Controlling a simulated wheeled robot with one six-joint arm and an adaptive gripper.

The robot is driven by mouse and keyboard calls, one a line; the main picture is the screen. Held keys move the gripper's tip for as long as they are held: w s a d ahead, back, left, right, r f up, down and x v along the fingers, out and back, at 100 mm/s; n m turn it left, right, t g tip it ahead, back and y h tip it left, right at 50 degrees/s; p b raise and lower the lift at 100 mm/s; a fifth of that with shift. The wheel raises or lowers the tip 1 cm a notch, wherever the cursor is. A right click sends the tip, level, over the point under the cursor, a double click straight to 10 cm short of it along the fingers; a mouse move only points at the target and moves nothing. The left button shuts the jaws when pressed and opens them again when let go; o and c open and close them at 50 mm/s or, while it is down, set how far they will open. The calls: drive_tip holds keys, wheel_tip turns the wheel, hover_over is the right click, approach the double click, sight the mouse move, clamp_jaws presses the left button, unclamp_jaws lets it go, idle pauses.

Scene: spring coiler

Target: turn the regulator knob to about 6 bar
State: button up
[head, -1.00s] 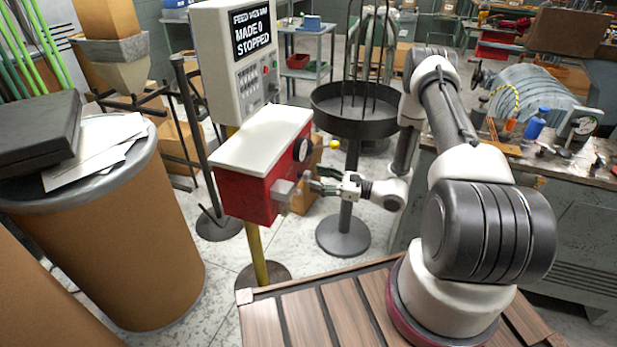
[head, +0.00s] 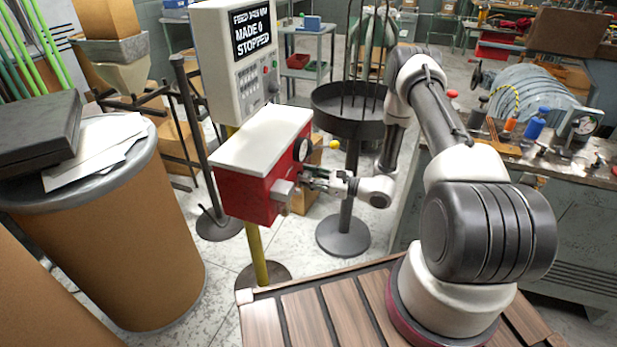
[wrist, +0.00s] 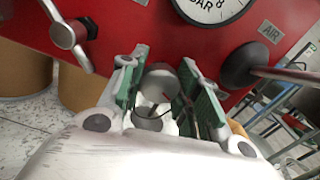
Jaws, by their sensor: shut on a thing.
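The red box (head: 243,192) with a white top stands on a yellow post. Its pressure gauge (head: 302,150) is on the face toward my arm. The gauge's lower edge, marked BAR and 8, shows in the wrist view (wrist: 212,8); its needle is not visible there, so I cannot read the pressure. The grey round regulator knob (wrist: 160,80) sits below the gauge. My gripper (wrist: 158,92) is shut on the knob, with one green-padded finger on each side. In the head view my gripper (head: 306,180) is at the box face and the knob is hidden.
A metal lever valve (wrist: 68,35) is left of the gripper. A dark round part (wrist: 243,65) beside the AIR label is close on the right. A black round tray stand (head: 350,125) is behind the arm. A cluttered workbench (head: 510,165) is at right.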

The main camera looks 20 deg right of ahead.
drive_tip(key=shift+m, duration=0.3)
drive_tip(key=o, duration=1)
drive_tip(key=shift+o, duration=0.2)
drive_tip(key=v, duration=1.2)
